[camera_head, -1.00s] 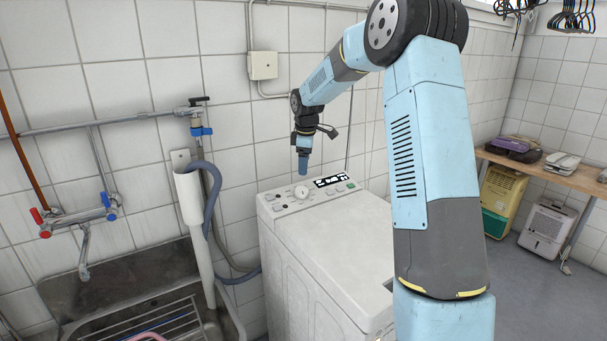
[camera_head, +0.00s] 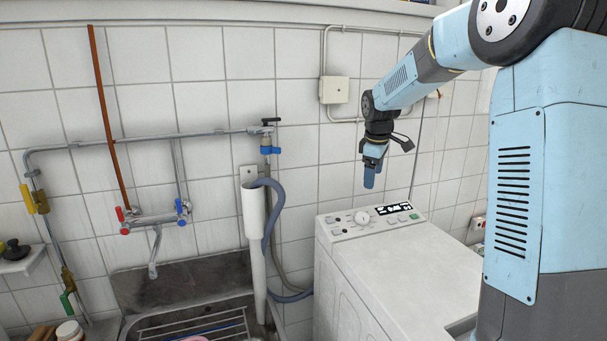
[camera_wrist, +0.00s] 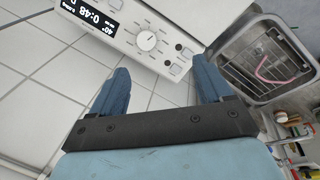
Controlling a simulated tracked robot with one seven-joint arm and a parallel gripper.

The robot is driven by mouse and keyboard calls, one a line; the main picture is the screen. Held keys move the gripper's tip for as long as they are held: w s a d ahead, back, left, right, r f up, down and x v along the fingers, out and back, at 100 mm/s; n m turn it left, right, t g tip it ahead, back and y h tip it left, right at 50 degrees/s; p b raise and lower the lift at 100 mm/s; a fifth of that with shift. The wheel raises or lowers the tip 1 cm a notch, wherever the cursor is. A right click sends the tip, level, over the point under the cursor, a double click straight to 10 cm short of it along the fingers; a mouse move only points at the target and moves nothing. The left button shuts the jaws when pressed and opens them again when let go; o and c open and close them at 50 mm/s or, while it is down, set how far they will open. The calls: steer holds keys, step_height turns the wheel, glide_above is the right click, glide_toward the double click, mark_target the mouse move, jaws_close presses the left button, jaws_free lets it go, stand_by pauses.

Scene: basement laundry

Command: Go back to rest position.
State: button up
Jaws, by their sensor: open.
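My gripper (camera_head: 370,178) hangs at the end of my bent arm, pointing down, in front of the tiled wall and above the back of the white washing machine (camera_head: 405,275). In the wrist view its two blue fingers (camera_wrist: 160,92) are spread apart with nothing between them. The machine's control panel (camera_head: 372,219), with a round dial and a lit display, lies below the gripper. The dial (camera_wrist: 146,40) and the display (camera_wrist: 97,17) reading 0:48 and 40° also show in the wrist view. The gripper appears clear of the panel.
A metal sink (camera_wrist: 262,65) with a wire rack stands left of the machine. A grey hose (camera_head: 271,215) and white pipe (camera_head: 256,250) run between them. Taps (camera_head: 152,218) and pipes line the wall. A small shelf (camera_head: 22,262) juts out at the far left.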

steer(key=s+r+m, duration=0.3)
steer(key=s+r, duration=0.2)
steer(key=s, duration=0.5)
steer(key=s+m+t, duration=0.2)
steer(key=s+m, duration=0.7)
steer(key=s, duration=2)
steer(key=shift+d+f+t+y, duration=0.15)
steer(key=shift+d+t+y, duration=0.15)
steer(key=shift+t, duration=0.1)
